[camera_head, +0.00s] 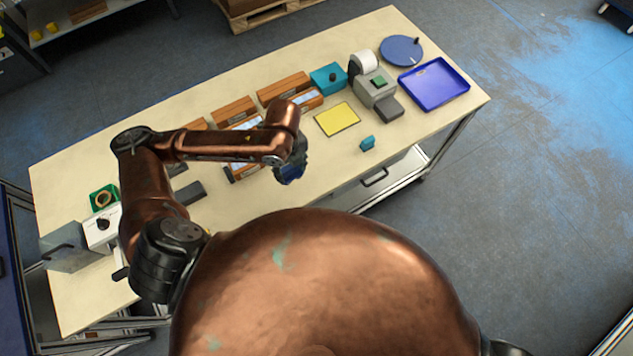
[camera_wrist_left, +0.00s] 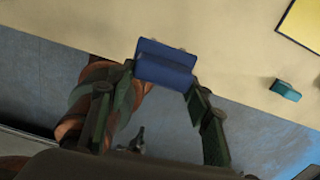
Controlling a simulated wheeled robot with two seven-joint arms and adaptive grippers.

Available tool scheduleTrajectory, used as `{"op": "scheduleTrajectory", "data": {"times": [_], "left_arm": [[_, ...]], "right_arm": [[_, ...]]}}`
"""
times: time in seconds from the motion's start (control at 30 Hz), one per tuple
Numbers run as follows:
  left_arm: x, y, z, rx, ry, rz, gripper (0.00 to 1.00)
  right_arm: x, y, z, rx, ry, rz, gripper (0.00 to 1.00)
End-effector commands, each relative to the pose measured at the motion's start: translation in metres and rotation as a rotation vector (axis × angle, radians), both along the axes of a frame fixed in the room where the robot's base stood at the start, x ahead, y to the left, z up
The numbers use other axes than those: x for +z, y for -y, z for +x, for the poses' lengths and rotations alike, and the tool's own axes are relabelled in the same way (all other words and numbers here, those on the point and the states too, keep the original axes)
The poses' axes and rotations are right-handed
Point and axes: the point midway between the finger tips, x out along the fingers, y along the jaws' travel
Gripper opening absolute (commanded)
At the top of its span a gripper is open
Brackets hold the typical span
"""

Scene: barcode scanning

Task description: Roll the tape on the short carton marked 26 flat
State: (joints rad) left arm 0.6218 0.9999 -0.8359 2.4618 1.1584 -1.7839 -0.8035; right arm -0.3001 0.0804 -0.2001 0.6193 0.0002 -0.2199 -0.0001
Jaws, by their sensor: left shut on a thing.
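My left gripper (camera_head: 291,165) is over the front edge of the table, shut on a dark blue block-like tool (camera_head: 291,174). In the left wrist view the tool (camera_wrist_left: 165,64) sits between the two fingertips of the gripper (camera_wrist_left: 162,75), with the pale tabletop beyond it. Brown cartons (camera_head: 283,88) stand in a row along the back of the table. Lower orange-and-white pieces lie in front of them, partly hidden by my left arm. I cannot read a 26 on any carton, nor make out its tape. My right gripper is out of view.
On the table (camera_head: 420,140) are a yellow mat (camera_head: 337,119), a small teal object (camera_head: 367,143), a teal box (camera_head: 328,77), a grey label device (camera_head: 376,84), a blue tray (camera_head: 434,83) and a round blue plate (camera_head: 401,51). The right front tabletop is clear.

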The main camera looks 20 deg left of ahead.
Motion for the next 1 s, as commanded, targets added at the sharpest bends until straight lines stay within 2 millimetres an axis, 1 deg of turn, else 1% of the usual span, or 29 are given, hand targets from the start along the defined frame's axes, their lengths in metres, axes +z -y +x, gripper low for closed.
{"op": "scheduleTrajectory", "data": {"times": [0.03, 0.2, 0.3, 0.43, 0.53, 0.67, 0.77, 1.0], "left_arm": [[-0.004, -0.029, 0.002, 0.023, -0.005, 0.007, 0.19], [-0.005, -0.107, 0.007, 0.033, -0.002, 0.009, 0.19], [-0.002, -0.145, 0.008, 0.026, 0.0, 0.008, 0.19], [0.004, -0.18, 0.007, 0.009, 0.001, 0.007, 0.19], [0.007, -0.195, 0.007, -0.002, 0.003, 0.004, 0.19], [0.007, -0.203, 0.007, -0.011, 0.003, 0.0, 0.19], [0.0, -0.203, 0.007, -0.013, 0.002, -0.002, 0.19], [-0.026, -0.202, 0.007, -0.01, 0.001, -0.002, 0.19]], "right_arm": [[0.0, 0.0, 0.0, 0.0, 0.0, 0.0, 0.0], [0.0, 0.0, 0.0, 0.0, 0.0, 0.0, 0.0], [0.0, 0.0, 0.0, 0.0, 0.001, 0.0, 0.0], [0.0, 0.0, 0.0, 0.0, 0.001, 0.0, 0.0], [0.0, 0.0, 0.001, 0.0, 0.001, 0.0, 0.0], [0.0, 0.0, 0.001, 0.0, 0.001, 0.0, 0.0], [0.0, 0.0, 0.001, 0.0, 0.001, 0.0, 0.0], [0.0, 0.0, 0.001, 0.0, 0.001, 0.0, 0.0]]}}
